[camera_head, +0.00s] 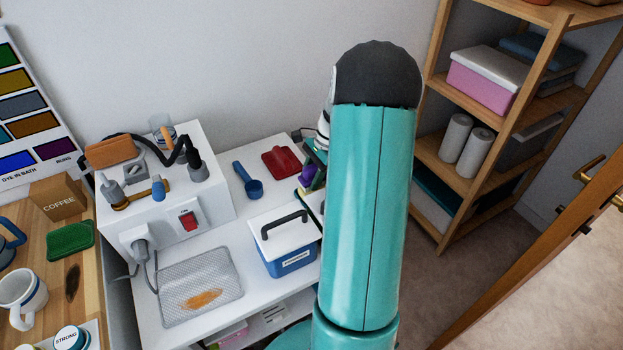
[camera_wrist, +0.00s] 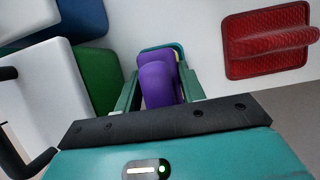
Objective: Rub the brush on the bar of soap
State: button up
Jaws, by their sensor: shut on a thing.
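My gripper (camera_wrist: 160,76) is shut on a rounded purple object (camera_wrist: 157,84) between its two green fingers. A teal and yellow edge shows just beyond the purple part. I cannot tell for certain whether this object is the brush. In the head view the purple object (camera_head: 306,175) shows beside my teal arm, which hides most of the gripper. A red ribbed pad with a raised handle (camera_wrist: 265,42) lies to the right in the wrist view, apart from the gripper. It also shows on the white table in the head view (camera_head: 281,162). I cannot clearly make out a bar of soap.
A blue box with a white lid and dark handle (camera_head: 287,258) stands near the table's front. A blue scoop (camera_head: 247,181) lies behind it. A white box with a red switch (camera_head: 189,220) and a mesh mat (camera_head: 200,286) are at the left. A wooden shelf (camera_head: 437,220) stands right.

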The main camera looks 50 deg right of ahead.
aim_at(309, 167)
jog(key=shift+r, duration=2.55)
